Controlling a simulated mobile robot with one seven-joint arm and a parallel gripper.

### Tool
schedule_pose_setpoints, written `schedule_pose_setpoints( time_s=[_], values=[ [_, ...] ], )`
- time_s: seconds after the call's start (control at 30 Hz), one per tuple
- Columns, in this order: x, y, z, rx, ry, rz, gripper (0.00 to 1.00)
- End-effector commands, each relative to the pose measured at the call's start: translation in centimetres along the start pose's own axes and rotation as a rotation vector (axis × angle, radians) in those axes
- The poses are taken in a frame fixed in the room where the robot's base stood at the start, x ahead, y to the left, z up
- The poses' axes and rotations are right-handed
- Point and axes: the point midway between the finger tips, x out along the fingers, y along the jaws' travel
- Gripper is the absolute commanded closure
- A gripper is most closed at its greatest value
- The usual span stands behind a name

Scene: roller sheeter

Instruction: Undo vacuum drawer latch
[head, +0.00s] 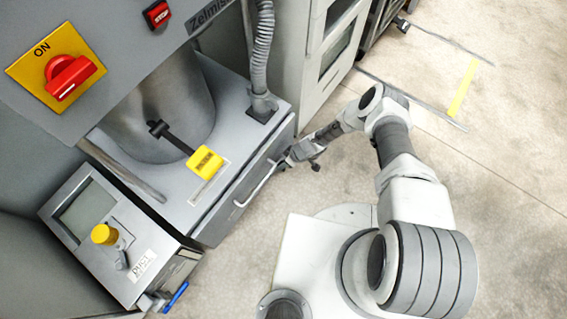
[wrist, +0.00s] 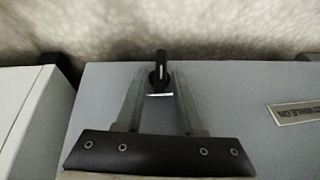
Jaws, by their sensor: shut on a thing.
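The vacuum drawer (head: 232,205) is the grey front at the machine's base in the head view, with a pale bar handle (head: 262,186). A small black latch (wrist: 159,70) sits at the far edge of a grey panel in the wrist view. My gripper (wrist: 158,82) is shut on this latch, with one finger on each side of it. In the head view my gripper (head: 287,160) is at the drawer front's right end, beside the handle. The latch cannot be made out there.
A control box (head: 110,235) with a yellow knob is at the lower left, and a white cabinet (head: 305,75) stands behind. The floor (head: 500,180) to the right is clear.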

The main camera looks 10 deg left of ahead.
Motion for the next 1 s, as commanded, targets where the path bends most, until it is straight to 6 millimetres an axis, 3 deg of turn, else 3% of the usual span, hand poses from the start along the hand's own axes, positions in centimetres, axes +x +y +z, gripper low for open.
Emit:
schedule_pose_setpoints(
  time_s=[0.5, 1.0],
  values=[
    [0.13, 0.78, 0.02, 0.105, 0.001, -0.251, 1.00],
    [0.17, 0.97, 0.09, 0.145, 0.001, -0.344, 1.00]
  ],
)
